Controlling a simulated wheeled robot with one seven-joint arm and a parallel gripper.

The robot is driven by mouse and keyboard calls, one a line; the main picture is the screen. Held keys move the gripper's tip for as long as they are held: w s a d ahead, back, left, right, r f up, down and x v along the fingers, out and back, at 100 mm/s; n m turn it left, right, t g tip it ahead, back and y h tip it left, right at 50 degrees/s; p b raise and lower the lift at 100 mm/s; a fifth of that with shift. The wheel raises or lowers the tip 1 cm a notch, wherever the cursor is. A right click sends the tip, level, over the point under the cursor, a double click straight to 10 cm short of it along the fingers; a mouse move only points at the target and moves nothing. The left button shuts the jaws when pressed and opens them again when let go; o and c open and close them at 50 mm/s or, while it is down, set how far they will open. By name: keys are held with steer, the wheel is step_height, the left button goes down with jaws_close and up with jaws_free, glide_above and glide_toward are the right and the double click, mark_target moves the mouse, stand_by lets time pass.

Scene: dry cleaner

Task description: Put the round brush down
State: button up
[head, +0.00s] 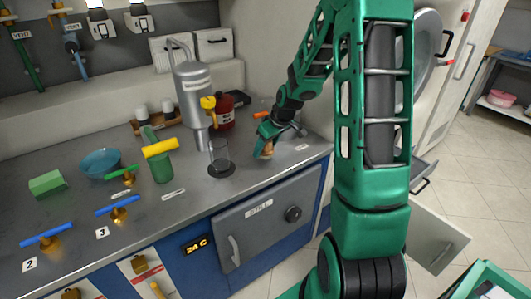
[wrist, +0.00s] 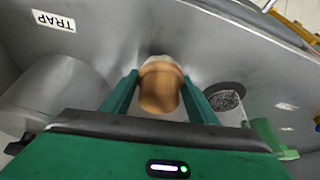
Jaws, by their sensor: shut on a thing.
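The round brush (head: 267,150) has a light brown wooden body. It shows in the wrist view (wrist: 160,88) between the two green fingers, with a paler end beyond the wood. My gripper (head: 268,138) is shut on it, over the right part of the steel counter, near the front edge; in the wrist view the fingers (wrist: 160,95) stand on both sides of the wood. The brush is low over the counter (head: 120,228); I cannot tell whether it touches the surface. Its bristles are not clearly visible.
A clear glass cylinder (head: 219,158) stands left of my gripper. A dark red bottle (head: 223,112) and a steel vessel (head: 193,88) stand behind. A "TRAP" label (wrist: 54,21) lies on the counter. A green canister (head: 162,167) and blue bowl (head: 101,163) are farther left.

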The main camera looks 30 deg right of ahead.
steer(key=shift+f, duration=1.05)
steer(key=shift+f, duration=0.15)
steer(key=shift+s+f, duration=0.1)
steer(key=shift+f, duration=0.05)
